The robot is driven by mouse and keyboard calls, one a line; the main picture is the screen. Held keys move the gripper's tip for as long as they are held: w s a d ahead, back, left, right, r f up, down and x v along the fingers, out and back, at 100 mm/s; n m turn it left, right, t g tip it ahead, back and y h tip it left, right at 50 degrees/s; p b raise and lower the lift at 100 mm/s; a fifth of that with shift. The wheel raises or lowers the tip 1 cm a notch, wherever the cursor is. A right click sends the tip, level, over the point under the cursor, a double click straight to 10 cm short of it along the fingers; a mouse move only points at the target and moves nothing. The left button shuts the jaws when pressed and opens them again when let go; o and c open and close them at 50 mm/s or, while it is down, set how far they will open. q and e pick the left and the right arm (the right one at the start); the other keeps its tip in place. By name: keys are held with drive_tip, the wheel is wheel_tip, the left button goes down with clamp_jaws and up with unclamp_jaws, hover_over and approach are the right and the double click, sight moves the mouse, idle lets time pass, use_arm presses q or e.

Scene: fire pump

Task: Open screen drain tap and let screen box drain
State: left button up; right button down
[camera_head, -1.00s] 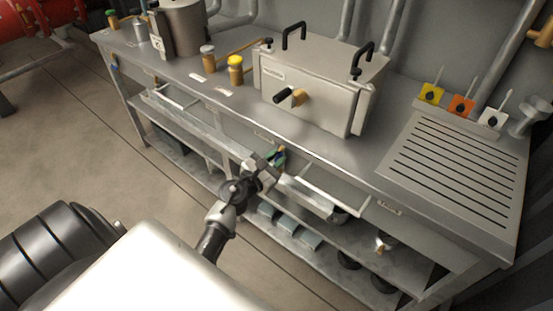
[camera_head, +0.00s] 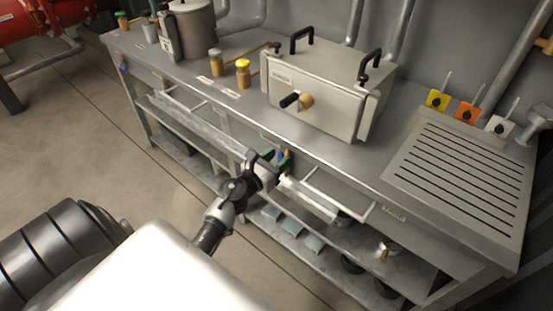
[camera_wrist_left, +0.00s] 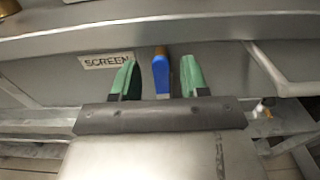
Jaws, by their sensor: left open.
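The drain tap has a blue handle (camera_wrist_left: 160,72) that hangs at the bench's front edge, beside a label reading SCREEN (camera_wrist_left: 104,61). My left gripper (camera_wrist_left: 159,78) is open, with one green fingertip on each side of the blue handle and a gap visible on both sides. In the head view the left gripper (camera_head: 277,158) is at the bench front, below the metal box, with a bit of the blue handle (camera_head: 283,155) showing. The metal box (camera_head: 318,92), probably the screen box, stands on the bench with black handles on top. My right gripper is not in view.
The steel bench (camera_head: 345,158) has open rails and a lower shelf with several items below. A slotted drain board (camera_head: 460,170) is at right. A metal pot (camera_head: 190,30) and a yellow-topped fitting (camera_head: 243,73) stand on the bench at left.

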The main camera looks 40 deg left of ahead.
use_arm(q)
drive_tip(key=s+b, duration=0.1)
drive_tip(key=s, duration=0.9)
drive_tip(key=shift+s+a+b, duration=0.35)
drive_tip(key=shift+s+a, duration=0.05)
drive_tip(key=shift+a, duration=0.05)
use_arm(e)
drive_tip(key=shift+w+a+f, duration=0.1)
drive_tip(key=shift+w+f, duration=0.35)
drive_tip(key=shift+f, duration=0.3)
